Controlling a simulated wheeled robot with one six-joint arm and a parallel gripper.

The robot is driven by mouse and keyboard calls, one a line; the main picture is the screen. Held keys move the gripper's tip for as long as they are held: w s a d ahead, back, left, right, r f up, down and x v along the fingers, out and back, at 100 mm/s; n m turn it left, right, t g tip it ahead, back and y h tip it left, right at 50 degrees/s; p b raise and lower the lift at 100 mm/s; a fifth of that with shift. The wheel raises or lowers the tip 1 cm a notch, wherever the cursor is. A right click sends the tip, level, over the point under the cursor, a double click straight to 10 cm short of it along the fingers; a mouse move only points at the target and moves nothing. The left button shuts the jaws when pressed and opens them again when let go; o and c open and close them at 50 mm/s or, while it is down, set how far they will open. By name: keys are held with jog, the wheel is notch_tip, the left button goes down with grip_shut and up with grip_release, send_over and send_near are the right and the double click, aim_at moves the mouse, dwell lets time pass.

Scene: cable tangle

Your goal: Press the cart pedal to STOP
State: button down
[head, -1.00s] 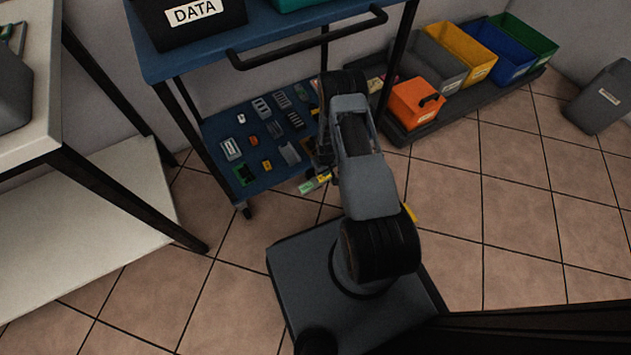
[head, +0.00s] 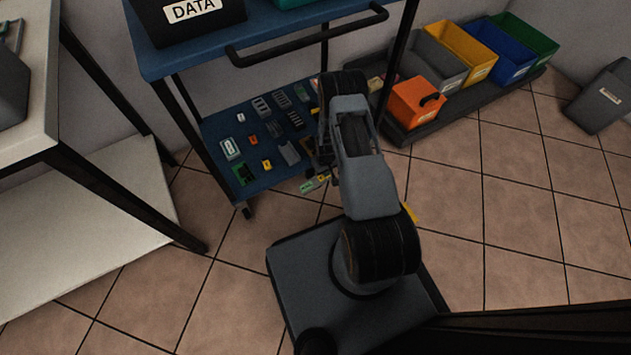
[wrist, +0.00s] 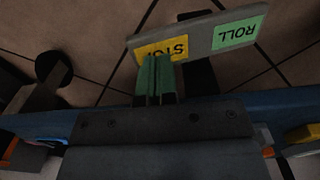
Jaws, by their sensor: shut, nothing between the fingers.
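The cart pedal (wrist: 197,37) is a grey bar with a yellow STOP end (wrist: 160,49) and a green ROLL end (wrist: 235,33), both labels upside down in the wrist view. My gripper (wrist: 157,59) is shut and empty, its green fingertips overlapping the lower edge of the STOP label. I cannot tell whether they touch it. In the head view the pedal (head: 309,187) shows small at the cart's lower front edge, partly hidden by my arm. The blue cart (head: 290,43) stands beyond my base.
The cart's lower shelf (head: 215,129) holds several small parts, and a black DATA bin (head: 160,30) sits on top. A pale workbench (head: 40,100) stands left. Coloured bins, including an orange one (head: 418,104), line a dark tray at right.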

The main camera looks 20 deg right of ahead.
jog(key=shift+f+b, duration=1.1)
jog(key=shift+f, duration=0.25)
dwell(0.3)
jog(key=shift+r, duration=0.15)
jog(key=shift+r+p, duration=2.55)
jog(key=shift+r, duration=0.95)
jog(key=shift+f, duration=0.1)
